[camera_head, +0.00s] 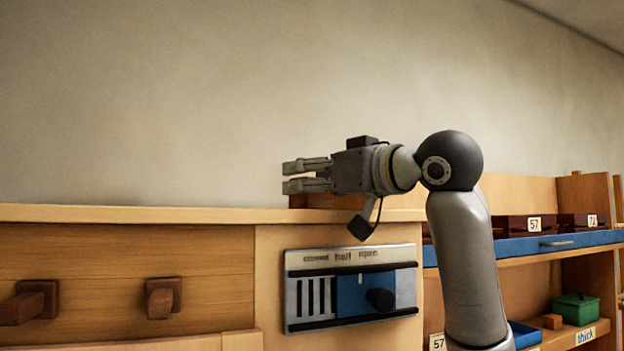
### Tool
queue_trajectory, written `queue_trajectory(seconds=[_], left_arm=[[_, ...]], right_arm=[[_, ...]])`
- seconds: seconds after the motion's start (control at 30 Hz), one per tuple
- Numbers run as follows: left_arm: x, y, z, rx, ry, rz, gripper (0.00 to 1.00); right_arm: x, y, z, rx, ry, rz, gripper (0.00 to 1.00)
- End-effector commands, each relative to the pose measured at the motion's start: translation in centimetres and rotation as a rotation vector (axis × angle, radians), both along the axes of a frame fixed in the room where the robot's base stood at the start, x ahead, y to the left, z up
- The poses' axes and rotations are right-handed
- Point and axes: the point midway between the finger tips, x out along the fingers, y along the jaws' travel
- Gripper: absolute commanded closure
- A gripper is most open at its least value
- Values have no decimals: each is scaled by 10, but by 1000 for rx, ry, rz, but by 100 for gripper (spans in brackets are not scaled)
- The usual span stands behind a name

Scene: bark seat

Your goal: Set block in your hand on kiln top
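My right gripper (307,175) reaches in from the right, above the wooden kiln top (150,213). Its two fingers point left and are apart, with no block visible between them. A reddish-brown block (298,201) sits low behind or under the fingers, at the level of the kiln top. The gripper hides part of it, and I cannot tell whether they touch. My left gripper is not in view.
A metal vent panel (300,262) with a blue slider (352,292) and dark knob is on the front. Wooden handles (163,298) stick out at left. Shelves at right hold a blue drawer (550,243) and a green box (577,308). The top's left stretch is clear.

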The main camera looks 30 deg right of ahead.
Motion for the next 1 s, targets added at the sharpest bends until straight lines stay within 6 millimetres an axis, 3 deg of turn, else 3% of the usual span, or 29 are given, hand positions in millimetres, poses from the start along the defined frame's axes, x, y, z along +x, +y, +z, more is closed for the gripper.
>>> queue_trajectory(seconds=[0.13,0.53,0.67,1.0], left_arm=[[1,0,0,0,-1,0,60],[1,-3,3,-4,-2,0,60],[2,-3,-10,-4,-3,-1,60],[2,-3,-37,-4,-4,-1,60]], right_arm=[[0,0,0,0,0,0,26],[-1,0,5,0,-1,0,26],[-21,-3,1,1,-5,0,26],[-93,-15,1,1,-6,-1,26]])
